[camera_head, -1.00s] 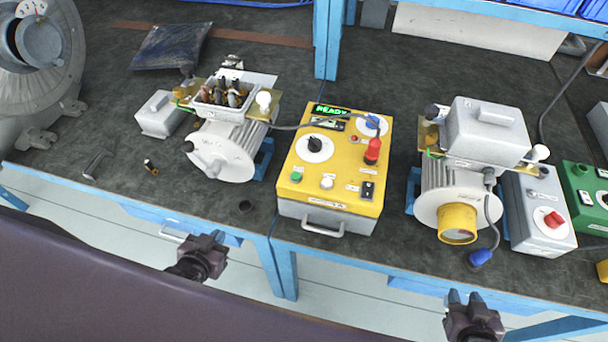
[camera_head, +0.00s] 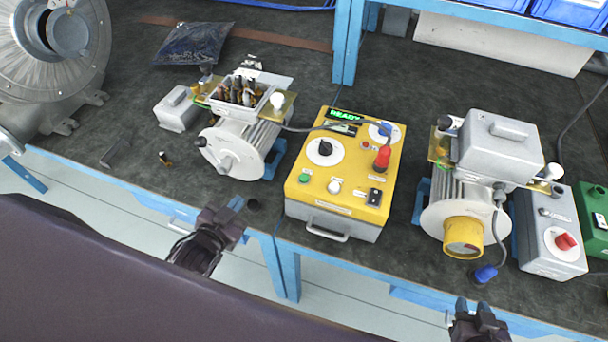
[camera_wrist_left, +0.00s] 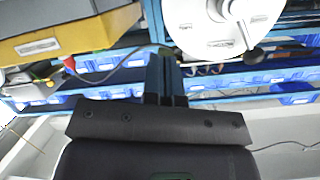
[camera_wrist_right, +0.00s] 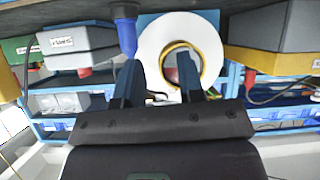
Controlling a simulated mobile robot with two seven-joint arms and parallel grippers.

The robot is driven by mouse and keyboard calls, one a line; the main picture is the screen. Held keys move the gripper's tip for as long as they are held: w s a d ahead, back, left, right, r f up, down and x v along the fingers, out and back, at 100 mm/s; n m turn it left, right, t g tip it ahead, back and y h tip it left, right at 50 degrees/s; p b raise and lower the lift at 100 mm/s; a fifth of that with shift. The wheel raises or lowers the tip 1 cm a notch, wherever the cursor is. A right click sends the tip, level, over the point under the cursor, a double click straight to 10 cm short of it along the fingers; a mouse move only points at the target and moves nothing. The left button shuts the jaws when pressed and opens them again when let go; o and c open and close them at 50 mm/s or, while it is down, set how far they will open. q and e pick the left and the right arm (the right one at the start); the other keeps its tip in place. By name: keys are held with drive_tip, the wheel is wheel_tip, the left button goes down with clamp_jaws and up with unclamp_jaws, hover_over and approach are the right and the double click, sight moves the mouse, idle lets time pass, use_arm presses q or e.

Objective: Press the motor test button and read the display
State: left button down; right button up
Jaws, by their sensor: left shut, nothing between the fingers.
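The yellow test box (camera_head: 345,165) stands on the bench at the centre of the head view. Its green display (camera_head: 345,115) reads READY. On its top are a green button (camera_head: 304,178), a white button (camera_head: 334,187), a black knob (camera_head: 325,148), a red plug and a black switch (camera_head: 374,196); the small labels are too blurred to read. My left gripper (camera_head: 236,206) is shut and empty, left of the box's front at the bench edge. My right gripper (camera_head: 472,306) is low in front of the right motor; its fingers stand apart in the right wrist view (camera_wrist_right: 158,72).
An open-topped motor (camera_head: 235,148) stands left of the box, with a cable to it. Another motor (camera_head: 462,215) with a yellow port stands right, beside a grey switch box (camera_head: 548,235). A blower (camera_head: 60,60) is far left. Bench is clear before the box's left side.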

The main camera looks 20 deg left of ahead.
use_arm(q)
drive_tip(key=w+d+r+m+g+h+p, duration=0.1)
drive_tip(key=w+d+r+m+h, duration=0.3)
drive_tip(key=d+r+m+h, duration=0.45)
drive_tip(key=w+d+r+m+h, duration=0.4)
drive_tip(key=r+m, duration=0.3)
drive_tip(key=m, duration=0.4)
drive_tip(key=m+g+y+p, duration=0.1)
drive_tip(key=m+g+y, duration=0.6)
drive_tip(key=m, duration=0.6)
hover_over(302, 176)
wheel_tip(302, 176, down, 2)
drive_tip(key=g, duration=0.1)
drive_tip(key=shift+h, duration=0.45)
use_arm(e)
drive_tip(key=shift+s+d+r, duration=0.15)
drive_tip(key=shift+s+r, duration=0.25)
drive_tip(key=shift+s, duration=0.15)
use_arm(q)
drive_tip(key=shift+f, duration=0.1)
